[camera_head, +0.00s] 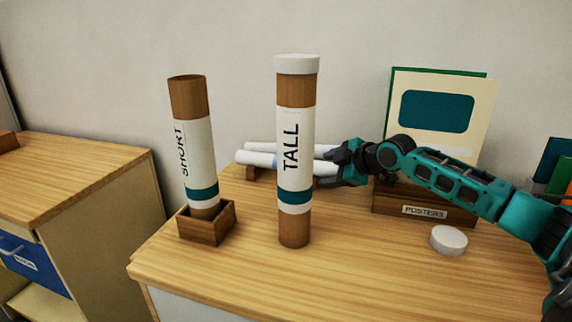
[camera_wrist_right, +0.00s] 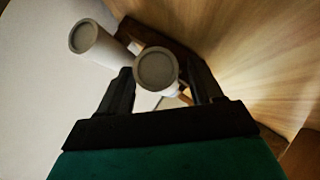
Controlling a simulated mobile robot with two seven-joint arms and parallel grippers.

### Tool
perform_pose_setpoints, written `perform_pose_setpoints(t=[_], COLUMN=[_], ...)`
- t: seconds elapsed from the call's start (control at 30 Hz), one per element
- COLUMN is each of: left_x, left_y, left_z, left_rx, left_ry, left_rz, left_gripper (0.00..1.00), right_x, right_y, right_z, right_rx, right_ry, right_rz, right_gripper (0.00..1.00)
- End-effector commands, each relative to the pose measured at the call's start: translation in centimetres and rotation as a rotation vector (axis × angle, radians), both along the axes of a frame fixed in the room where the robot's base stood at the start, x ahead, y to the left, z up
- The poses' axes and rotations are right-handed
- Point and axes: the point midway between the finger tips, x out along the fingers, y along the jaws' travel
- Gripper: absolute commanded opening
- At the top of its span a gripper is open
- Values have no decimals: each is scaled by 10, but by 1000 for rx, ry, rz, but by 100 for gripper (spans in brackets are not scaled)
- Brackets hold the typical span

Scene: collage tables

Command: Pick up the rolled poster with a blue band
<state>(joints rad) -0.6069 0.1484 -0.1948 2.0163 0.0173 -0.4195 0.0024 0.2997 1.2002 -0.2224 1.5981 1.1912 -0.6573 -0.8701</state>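Two white rolled posters lie side by side on a low wooden rest behind the TALL tube in the head view. The front roll (camera_head: 255,159) shows a faint bluish patch next to the tube; the rear roll (camera_head: 262,147) shows no band. The tube hides part of both. My right gripper (camera_head: 335,172) is at the right ends of the rolls. In the right wrist view, the end of one roll (camera_wrist_right: 156,69) lies between my open fingers (camera_wrist_right: 163,88), and the other roll (camera_wrist_right: 86,37) is outside them at upper left. My left gripper is out of view.
The capped TALL tube (camera_head: 296,120) stands upright in front of the rolls. The SHORT tube (camera_head: 193,120) leans slightly in a wooden holder (camera_head: 205,230). A POSTERS box (camera_head: 440,213) and a white cap (camera_head: 448,240) are at right. The front tabletop (camera_head: 340,275) is clear.

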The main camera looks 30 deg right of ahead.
Motion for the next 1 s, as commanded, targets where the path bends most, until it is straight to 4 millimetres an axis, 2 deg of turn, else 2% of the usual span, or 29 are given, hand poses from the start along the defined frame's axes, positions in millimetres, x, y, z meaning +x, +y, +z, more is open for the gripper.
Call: perform_pose_setpoints(t=[0.07, 0.5, 0.8, 1.0], left_x=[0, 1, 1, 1], left_y=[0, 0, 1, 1], left_z=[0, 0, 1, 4], left_rx=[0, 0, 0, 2], left_ry=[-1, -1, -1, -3], left_rz=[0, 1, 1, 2], left_gripper=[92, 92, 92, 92], right_x=[0, 0, 0, 0], right_y=[0, 0, 0, 0], right_z=[0, 0, 3, 22], right_rx=[0, 0, 0, 0], right_ry=[0, 0, -1, -5], right_rz=[0, 0, 0, 0], right_gripper=[57, 16, 16, 16])
